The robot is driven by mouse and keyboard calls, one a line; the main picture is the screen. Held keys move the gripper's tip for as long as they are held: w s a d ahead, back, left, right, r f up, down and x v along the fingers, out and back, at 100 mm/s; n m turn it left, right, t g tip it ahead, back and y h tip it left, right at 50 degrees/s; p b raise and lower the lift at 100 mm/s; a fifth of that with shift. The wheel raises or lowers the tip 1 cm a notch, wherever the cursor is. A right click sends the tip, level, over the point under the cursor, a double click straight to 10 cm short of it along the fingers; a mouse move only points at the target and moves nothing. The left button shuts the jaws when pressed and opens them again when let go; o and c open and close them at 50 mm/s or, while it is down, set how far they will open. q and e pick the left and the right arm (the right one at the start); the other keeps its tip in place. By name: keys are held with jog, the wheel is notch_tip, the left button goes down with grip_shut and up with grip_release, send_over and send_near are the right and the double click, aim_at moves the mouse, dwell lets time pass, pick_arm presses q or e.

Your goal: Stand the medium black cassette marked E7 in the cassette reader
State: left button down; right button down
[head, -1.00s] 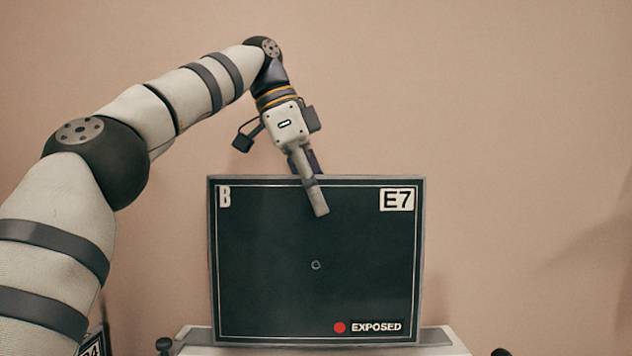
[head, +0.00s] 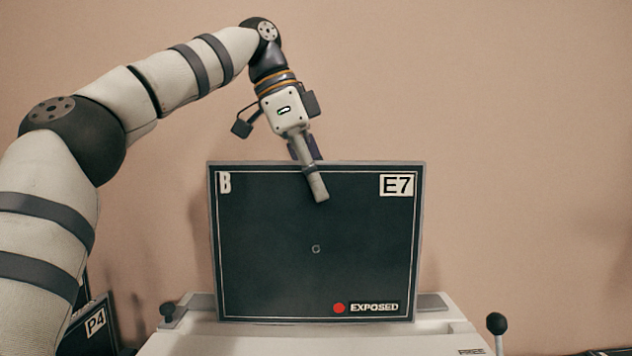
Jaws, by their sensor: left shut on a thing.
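The black cassette marked E7 (head: 270,255) is upright in the head view, its face toward me. It has a grey frame, a letter B, a red dot and the word EXPOSED. My left gripper (head: 317,183) is shut on the middle of its top edge, with one finger down over the front face. The white cassette reader (head: 240,342) is at the bottom. The cassette's lower edge is in front of or over the reader's top; I cannot tell whether it touches or sits in a slot. My right gripper is not in view.
Black ball-topped knobs stand at the reader's left (head: 167,312) and right (head: 496,325).

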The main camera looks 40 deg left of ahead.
pick_arm(q)
notch_tip(320, 180, down, 11)
dwell(3.2)
jog(key=shift+f, duration=0.2)
jog(key=c, duration=1.5)
grip_release()
jog(key=shift+c, duration=0.2)
jog(key=v, duration=1.2)
jog(key=shift+d, duration=0.1)
